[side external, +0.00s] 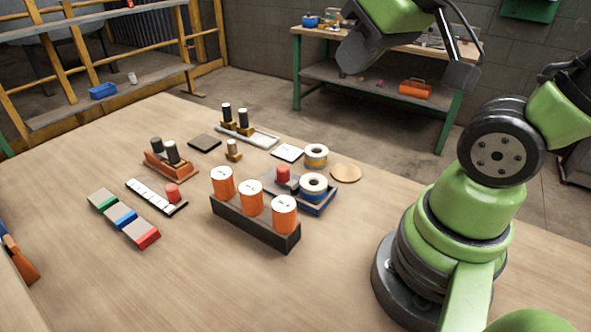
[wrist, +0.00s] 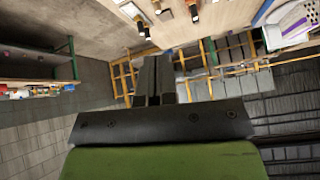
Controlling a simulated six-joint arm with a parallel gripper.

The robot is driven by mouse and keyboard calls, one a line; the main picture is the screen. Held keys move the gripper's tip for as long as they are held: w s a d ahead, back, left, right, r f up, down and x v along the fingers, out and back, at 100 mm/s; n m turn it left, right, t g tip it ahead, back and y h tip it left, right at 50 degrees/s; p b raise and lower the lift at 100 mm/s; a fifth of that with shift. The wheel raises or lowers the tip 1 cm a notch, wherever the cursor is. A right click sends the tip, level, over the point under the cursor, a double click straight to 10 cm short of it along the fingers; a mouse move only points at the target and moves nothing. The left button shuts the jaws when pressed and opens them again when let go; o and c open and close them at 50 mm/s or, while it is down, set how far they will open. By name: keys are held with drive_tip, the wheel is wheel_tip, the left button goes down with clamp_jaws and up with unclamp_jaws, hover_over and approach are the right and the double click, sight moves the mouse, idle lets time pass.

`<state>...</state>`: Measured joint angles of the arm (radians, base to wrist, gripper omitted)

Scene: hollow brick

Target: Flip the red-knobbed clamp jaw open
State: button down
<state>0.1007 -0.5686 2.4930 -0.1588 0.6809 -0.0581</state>
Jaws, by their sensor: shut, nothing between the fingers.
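Two red knobs show in the side view. One red knob (side external: 283,174) stands on a grey piece in a blue-edged tray (side external: 318,209), beside a white ring-shaped roll (side external: 313,185). My arm is raised high above the table's far right, apart from these things.
A black rack with orange cylinders (side external: 251,198) stands in front of the blue-edged tray. A colored block strip (side external: 122,219) lies at left. The table's front middle is clear.

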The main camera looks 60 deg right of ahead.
drive_tip(key=w+d+f+n+h, duration=0.3)
drive_tip(key=w+d+f+n, duration=0.15)
drive_tip(key=d, duration=0.25)
drive_tip(key=n+y, duration=0.6)
drive_tip(key=n, duration=0.6)
hover_over(297, 183)
drive_tip(key=s+d, duration=0.3)
drive_tip(key=s, duration=0.2)
wheel_tip(297, 183, down, 13)
drive_tip(key=shift+s+a+f+n+g+y, duration=0.25)
drive_tip(key=shift+n+g+y, duration=0.1)
drive_tip(key=shift+y, duration=0.15)
drive_tip(key=shift+w, duration=0.1)
drive_tip(key=x, duration=1)
drive_tip(key=shift+d, duration=0.1)
